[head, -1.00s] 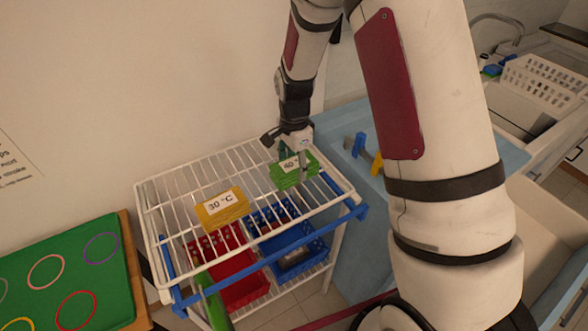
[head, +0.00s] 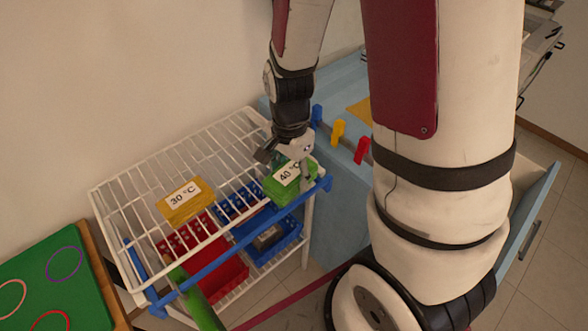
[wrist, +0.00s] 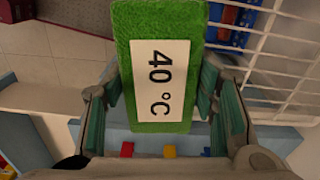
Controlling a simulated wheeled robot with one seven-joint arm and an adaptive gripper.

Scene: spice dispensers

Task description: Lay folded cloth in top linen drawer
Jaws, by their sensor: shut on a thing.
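The folded green cloth (head: 275,192) carries a white "40 °C" label and shows by the front right corner of the rack in the head view. My gripper (head: 293,168) is shut on it from above. In the wrist view the cloth (wrist: 160,22) lies between the fingers (wrist: 163,110), label facing the camera. I cannot tell whether it still touches the rack. A light blue cabinet (head: 337,215) stands right of the rack. A light blue panel with a handle (head: 522,240) shows at the far right, partly behind my arm; I cannot tell which drawer it is.
The white wire rack (head: 130,185) has a blue front rail and holds a yellow "30 °C" cloth (head: 178,212). Red (head: 222,283) and blue (head: 285,236) baskets sit below. Blue, yellow and red pegs (head: 338,131) stand on the cabinet. A green board with rings (head: 40,285) lies at left.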

